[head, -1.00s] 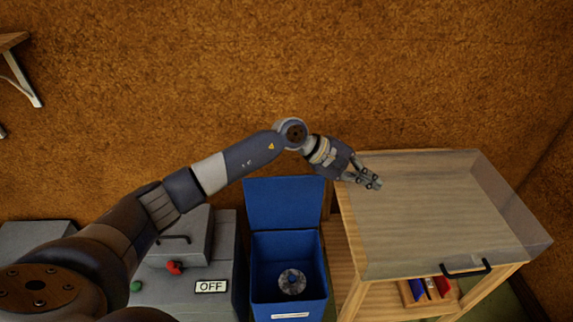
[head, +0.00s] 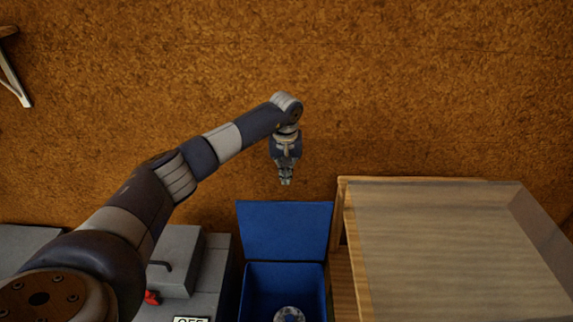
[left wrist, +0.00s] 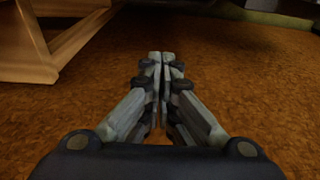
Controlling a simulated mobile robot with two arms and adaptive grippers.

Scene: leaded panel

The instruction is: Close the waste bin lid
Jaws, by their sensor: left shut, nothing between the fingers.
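The blue waste bin (head: 257,292) stands low in the middle of the head view, its front cut off by the lower edge. Its blue lid (head: 285,229) is open, standing up at the back against the wall side. A round grey item (head: 289,314) lies inside the bin. My left gripper (head: 285,182) points down just above the lid's top edge, apart from it in the picture; how far behind or in front I cannot tell. It is shut and empty. It also shows in the left wrist view (left wrist: 161,56), fingers together. My right gripper is not in view.
A wooden cabinet with a clear cover (head: 450,240) stands close to the right of the bin. A grey machine (head: 175,262) with a red knob (head: 152,297) and a label stands to the left.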

